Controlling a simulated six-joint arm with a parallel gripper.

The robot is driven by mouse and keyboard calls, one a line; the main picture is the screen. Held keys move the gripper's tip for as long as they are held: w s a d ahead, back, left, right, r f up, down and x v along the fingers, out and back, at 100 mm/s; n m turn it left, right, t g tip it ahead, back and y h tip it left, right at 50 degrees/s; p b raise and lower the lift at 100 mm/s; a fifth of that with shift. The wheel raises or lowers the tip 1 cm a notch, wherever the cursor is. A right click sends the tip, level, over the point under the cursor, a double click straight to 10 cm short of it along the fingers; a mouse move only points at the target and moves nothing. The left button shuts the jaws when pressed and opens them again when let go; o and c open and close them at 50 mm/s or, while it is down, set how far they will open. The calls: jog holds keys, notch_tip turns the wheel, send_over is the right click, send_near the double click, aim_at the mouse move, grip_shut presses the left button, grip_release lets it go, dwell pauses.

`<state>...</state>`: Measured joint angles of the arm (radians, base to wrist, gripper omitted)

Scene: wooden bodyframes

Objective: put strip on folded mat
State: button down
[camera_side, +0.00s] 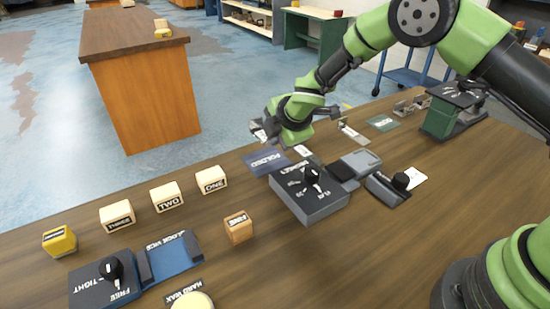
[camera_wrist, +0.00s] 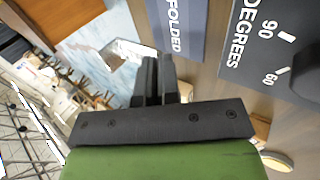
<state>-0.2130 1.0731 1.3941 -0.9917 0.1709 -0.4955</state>
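The folded mat (camera_side: 265,161) is a flat blue-grey rectangle marked FOLDED near the table's far edge. Part of it shows at the top of the wrist view (camera_wrist: 178,28). My gripper (camera_side: 268,131) is above the table's far edge, close to the mat and slightly higher. In the wrist view its two dark fingers (camera_wrist: 157,72) are close together. A thin, shiny pale strip (camera_wrist: 122,52) sticks out to the left from the fingertips, apart from the mat. In the side view, the strip (camera_side: 258,130) is a small light piece at the gripper. Its held end is hidden.
A dark dial block marked DEGREES (camera_side: 311,196) stands right of the mat. Grey fixtures (camera_side: 360,163) and a green press (camera_side: 447,112) are farther right. Numbered wooden blocks (camera_side: 167,196) and a blue vice (camera_side: 172,257) are at left.

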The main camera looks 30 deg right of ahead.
aim_at(273, 163)
jog(key=shift+f, duration=3.2)
jog(key=c, duration=1.6)
grip_release()
jog(key=shift+r, duration=0.1)
jog(key=v, duration=1.2)
